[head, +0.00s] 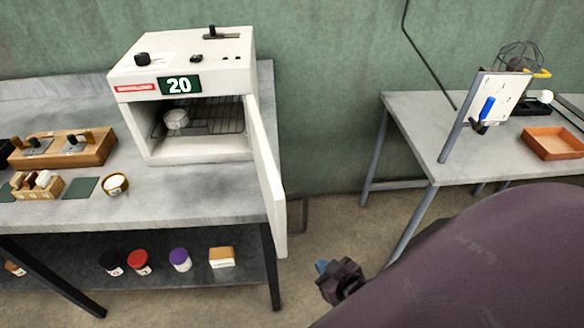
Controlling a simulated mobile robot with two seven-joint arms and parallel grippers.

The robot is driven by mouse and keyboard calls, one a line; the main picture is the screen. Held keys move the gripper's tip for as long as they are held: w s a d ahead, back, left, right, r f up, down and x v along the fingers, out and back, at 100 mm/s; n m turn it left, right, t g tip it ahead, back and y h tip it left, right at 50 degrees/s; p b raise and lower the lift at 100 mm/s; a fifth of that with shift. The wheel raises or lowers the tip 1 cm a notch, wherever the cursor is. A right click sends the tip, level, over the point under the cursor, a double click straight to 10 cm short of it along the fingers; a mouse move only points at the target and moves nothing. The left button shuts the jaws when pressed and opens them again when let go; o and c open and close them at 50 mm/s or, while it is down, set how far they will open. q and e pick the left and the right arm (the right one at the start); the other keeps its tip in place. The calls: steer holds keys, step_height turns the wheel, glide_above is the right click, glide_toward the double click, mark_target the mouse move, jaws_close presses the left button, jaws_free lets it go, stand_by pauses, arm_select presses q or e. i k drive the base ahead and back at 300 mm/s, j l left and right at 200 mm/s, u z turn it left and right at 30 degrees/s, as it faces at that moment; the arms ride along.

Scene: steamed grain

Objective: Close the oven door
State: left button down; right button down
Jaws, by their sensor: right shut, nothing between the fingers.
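The white oven (130,89) stands on the grey bench at the left, with a green display (180,85) reading 20. Its door (267,170) is hinged on the right side and stands wide open, sticking out past the bench's front. Inside, a small white cup (176,118) sits on a wire rack (220,118). My right gripper (322,267) is low in front of the bench, to the right of the door's lower end and apart from it. It is shut with nothing held. My dark right arm fills the lower right. My left gripper is out of view.
A wooden block with tools (62,150), a small bowl (115,185) and a green mat (80,188) lie left of the oven. Lidded jars (138,262) stand on the lower shelf. A second table (420,125) with an orange tray (553,143) is at right. Bare floor lies between.

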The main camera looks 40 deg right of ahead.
mark_target(275, 200)
steer(key=l, duration=1.3)
steer(key=k+u, duration=0.05)
